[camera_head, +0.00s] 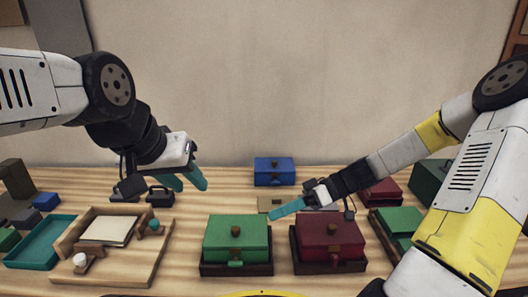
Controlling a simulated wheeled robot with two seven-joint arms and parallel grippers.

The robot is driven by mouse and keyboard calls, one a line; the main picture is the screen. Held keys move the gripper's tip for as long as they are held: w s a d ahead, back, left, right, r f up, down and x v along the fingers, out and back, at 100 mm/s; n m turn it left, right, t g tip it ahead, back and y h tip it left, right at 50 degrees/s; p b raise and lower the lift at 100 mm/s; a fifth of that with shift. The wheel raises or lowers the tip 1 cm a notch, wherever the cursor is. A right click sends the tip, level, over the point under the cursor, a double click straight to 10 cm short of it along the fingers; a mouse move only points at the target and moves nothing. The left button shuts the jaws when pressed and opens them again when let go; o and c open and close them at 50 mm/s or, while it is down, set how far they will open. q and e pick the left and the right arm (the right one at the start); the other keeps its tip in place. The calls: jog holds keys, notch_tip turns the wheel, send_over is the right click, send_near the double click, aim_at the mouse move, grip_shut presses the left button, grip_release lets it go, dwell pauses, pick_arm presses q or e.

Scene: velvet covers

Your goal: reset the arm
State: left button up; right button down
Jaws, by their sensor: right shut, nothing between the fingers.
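My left gripper (186,182) comes in from the left and hangs above the back left of the table. Its two teal fingers point down and stand apart, with nothing seen between them. My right gripper (285,208) reaches in from the right, above the middle of the table. Its teal fingers are together and point left, with nothing held. They are above and behind the green box (222,232) and the dark red box (327,236). Part of the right forearm covers things behind it.
A blue box (274,171) stands at the back middle. A wooden board (130,259) with a pale pad and a teal tray (32,249) lie at the left. More green and red boxes (398,222) crowd the right. Bare wood shows between the board and green box.

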jog(key=s+d+r+m+t+h, duration=0.4)
jog(key=d+r+m+h, duration=0.1)
jog(key=r, duration=0.3)
jog(key=s+d+r+m+t+h, duration=0.4)
jog(key=s+r+m+h, duration=0.1)
jog(key=r+m+h, duration=0.1)
jog(key=shift+s+d+r+m+t, duration=0.25)
jog(key=shift+d+r+m+t, duration=0.15)
jog(key=shift+r+m, duration=0.45)
jog(key=shift+r, duration=0.15)
dwell(0.7)
